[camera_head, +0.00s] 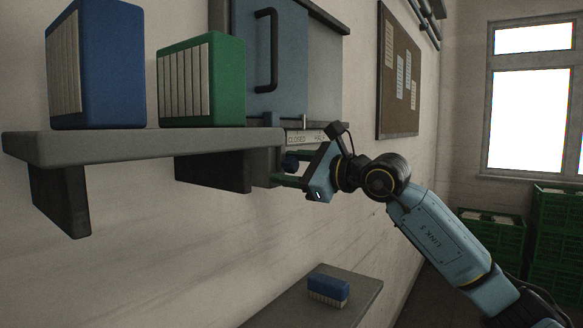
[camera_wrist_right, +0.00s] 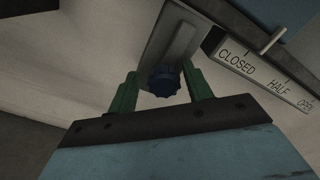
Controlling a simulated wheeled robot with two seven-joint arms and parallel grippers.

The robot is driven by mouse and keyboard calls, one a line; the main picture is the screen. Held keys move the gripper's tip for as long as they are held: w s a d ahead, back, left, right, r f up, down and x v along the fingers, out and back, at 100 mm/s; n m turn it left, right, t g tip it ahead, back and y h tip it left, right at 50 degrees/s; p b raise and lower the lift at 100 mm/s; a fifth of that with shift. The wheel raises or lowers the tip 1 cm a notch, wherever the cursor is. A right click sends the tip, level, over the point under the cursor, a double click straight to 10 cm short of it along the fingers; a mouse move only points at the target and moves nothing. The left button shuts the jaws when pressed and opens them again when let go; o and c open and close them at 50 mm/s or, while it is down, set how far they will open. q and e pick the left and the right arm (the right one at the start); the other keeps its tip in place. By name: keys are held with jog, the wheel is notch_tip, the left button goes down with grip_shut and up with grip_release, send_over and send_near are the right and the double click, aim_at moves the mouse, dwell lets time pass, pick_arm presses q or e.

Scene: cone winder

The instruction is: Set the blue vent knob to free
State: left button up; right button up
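The blue vent knob (camera_wrist_right: 163,82) is a dark, ridged knob at the end of a grey plate with a raised bar (camera_wrist_right: 178,50). In the head view the knob (camera_head: 290,162) shows small and partly covered under the cabinet. My right gripper (camera_wrist_right: 162,86) is open, with one green finger on each side of the knob. A narrow gap seems to show beside each finger, so I see no firm grip. No "free" marking is readable. My left gripper is not in view.
A scale plate (camera_wrist_right: 262,75) reads CLOSED, HALF, OPEN, with a pale pin (camera_wrist_right: 272,42) above it. A grey shelf (camera_head: 130,146) with blue (camera_head: 115,65) and green (camera_head: 226,80) boxes is left of my right gripper. A lower ledge (camera_head: 357,288) holds a blue brush-like block (camera_head: 328,288).

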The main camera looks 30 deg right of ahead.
jog(key=shift+d, duration=0.1)
jog(key=shift+s+d+b, duration=0.25)
jog(key=shift+s+b, duration=0.05)
jog(key=shift+s, duration=0.15)
jog(key=b+v, duration=0.6)
jog(key=v, duration=0.6)
jog(key=shift+s+b, duration=0.2)
jog(key=shift+b, duration=0.15)
jog(key=shift+a, duration=0.1)
